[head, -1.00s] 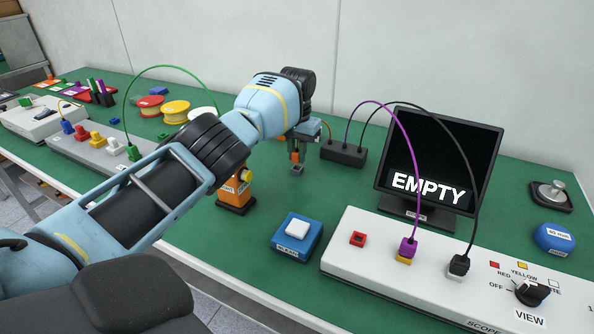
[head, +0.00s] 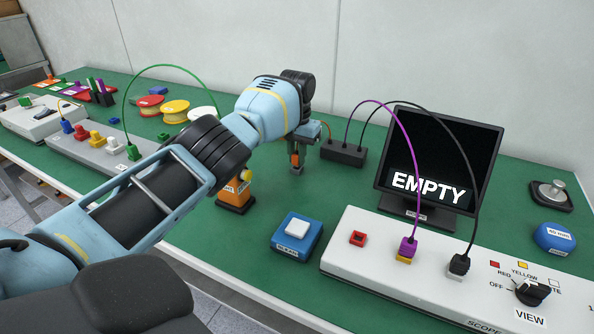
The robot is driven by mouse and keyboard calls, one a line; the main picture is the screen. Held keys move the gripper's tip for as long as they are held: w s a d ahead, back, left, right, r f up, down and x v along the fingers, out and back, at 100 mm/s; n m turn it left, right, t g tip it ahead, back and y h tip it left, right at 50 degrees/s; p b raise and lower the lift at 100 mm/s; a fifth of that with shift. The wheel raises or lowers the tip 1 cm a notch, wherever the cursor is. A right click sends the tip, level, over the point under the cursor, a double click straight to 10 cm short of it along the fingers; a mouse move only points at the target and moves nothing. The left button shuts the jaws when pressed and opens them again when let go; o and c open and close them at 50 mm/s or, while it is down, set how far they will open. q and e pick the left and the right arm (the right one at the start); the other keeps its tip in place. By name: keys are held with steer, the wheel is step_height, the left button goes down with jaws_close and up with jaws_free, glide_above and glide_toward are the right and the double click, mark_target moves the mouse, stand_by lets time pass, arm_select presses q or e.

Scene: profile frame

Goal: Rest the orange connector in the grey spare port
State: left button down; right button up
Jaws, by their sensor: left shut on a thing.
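My left gripper (head: 297,162) reaches in from the left and points down over the green bench, in front of the black cable box. It is shut on a small orange piece, the orange connector (head: 294,159), mostly covered by the fingers. An orange-red lead (head: 329,131) rises from the box towards the gripper. A small grey piece shows at the fingertips; I cannot tell whether it is part of the connector, the gripper or a port. I cannot make out the grey spare port for certain. My right gripper is not in view.
The black cable box (head: 343,153) stands behind the gripper, left of the monitor (head: 440,160) reading EMPTY. The white scope panel (head: 450,270) holds purple and black plugs. A blue button box (head: 297,238) and orange block (head: 235,193) stand nearer. A grey strip of plugs (head: 90,152) is left.

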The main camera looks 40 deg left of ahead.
mark_target(297, 154)
arm_select(q)
steer(key=shift+f, duration=0.55)
steer(key=c, duration=1.3)
jaws_free()
steer(key=shift+o, duration=0.2)
step_height(297, 154, up, 8)
steer(key=shift+p, duration=0.3)
steer(key=shift+f, duration=0.1)
